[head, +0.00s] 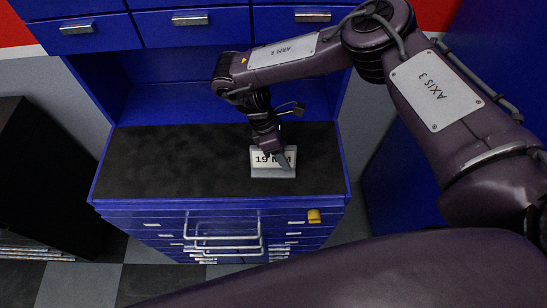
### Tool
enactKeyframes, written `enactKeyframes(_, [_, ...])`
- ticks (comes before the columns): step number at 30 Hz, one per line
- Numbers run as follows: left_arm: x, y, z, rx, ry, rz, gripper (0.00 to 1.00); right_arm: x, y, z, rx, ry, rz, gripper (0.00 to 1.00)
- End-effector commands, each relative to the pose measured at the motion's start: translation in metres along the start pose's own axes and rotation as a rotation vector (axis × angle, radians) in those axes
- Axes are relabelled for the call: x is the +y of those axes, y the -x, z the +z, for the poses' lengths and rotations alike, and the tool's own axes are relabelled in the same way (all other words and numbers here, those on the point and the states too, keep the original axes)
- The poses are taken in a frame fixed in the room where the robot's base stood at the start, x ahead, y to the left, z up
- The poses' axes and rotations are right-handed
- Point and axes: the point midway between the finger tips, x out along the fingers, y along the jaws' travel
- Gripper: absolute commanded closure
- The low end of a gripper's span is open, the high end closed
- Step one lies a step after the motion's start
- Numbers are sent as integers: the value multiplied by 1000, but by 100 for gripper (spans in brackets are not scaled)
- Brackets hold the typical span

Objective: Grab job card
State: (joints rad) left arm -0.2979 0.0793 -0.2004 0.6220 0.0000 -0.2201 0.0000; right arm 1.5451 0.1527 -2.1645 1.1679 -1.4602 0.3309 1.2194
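A small white card (273,172) with dark print reading roughly "19 N M" stands on the dark worktop, right of its middle. It looks like the job card. My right gripper (278,153) reaches down from above, with its tip at the card's upper part and covering some of the print. I cannot tell whether the fingers touch the card or have it between them. The finger gap is too small and dark to see. My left gripper is not in view.
The dark worktop (175,160) belongs to a blue cabinet, and its left part is clear. Blue drawers with metal handles (195,19) hang above the back. Below the front edge are more drawers, pale bar handles (225,240) and a yellow item (314,216).

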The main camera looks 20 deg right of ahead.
Motion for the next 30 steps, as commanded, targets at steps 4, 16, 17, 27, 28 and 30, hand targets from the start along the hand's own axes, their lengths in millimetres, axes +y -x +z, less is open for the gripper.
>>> enactKeyframes(4, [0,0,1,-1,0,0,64,0,-1,0,1,0,1,60])
enactKeyframes(16, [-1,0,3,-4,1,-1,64,0,-3,-2,0,1,0,60])
enactKeyframes(17, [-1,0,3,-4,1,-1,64,0,-3,-2,0,1,0,60])
enactKeyframes(27, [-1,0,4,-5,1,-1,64,1,-5,-2,0,1,0,60])
enactKeyframes(28, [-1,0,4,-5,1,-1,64,1,-5,-2,0,1,0,60])
enactKeyframes(30, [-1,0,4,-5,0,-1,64,1,-5,-2,0,1,0,64])
